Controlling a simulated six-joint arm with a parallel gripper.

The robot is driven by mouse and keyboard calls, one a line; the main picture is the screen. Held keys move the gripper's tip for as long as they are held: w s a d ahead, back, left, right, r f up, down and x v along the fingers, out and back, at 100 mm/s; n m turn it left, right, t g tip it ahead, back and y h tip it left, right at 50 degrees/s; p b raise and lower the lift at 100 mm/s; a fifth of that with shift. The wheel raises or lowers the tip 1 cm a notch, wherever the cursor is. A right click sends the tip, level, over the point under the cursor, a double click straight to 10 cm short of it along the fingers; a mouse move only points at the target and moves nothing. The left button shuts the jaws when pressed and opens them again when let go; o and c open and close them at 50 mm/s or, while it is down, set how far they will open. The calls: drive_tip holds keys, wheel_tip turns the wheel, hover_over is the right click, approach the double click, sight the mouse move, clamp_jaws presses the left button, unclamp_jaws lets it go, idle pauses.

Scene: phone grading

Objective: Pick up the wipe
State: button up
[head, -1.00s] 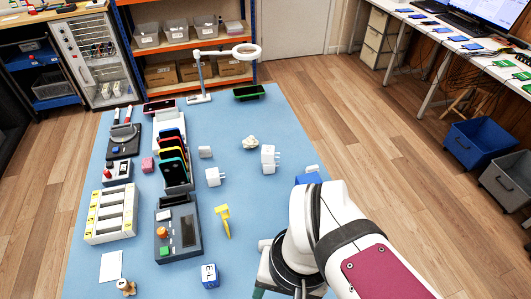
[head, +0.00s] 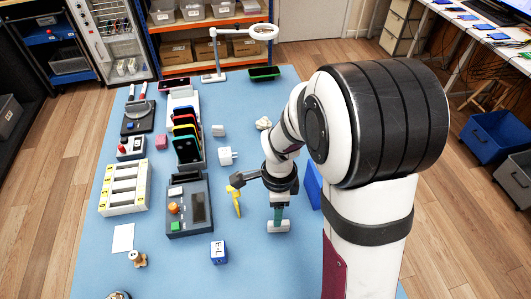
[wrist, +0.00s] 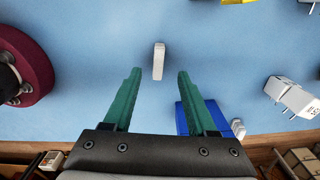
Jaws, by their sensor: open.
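A crumpled white wad (head: 263,123), which looks like the wipe, lies on the blue mat beyond my gripper, close to my arm in the head view. I cannot make it out in the wrist view. My gripper (head: 278,216) points down over the near middle of the mat, well short of the wad. In the wrist view my gripper (wrist: 159,72) has its green fingers apart. A small white block (wrist: 158,61) shows between the fingertips, not visibly gripped; it is below the fingers in the head view (head: 279,227).
A yellow tool (head: 236,203) and a white charger (head: 227,156) lie to the left of my gripper. A blue box (wrist: 205,117) is close by. A phone rack (head: 187,145), a grey device (head: 187,207) and a flat white sheet (head: 123,238) stand or lie further left.

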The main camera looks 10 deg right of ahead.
drive_tip(key=f, duration=0.8)
drive_tip(key=shift+s+d, duration=0.15)
drive_tip(key=shift+d, duration=0.25)
clamp_jaws()
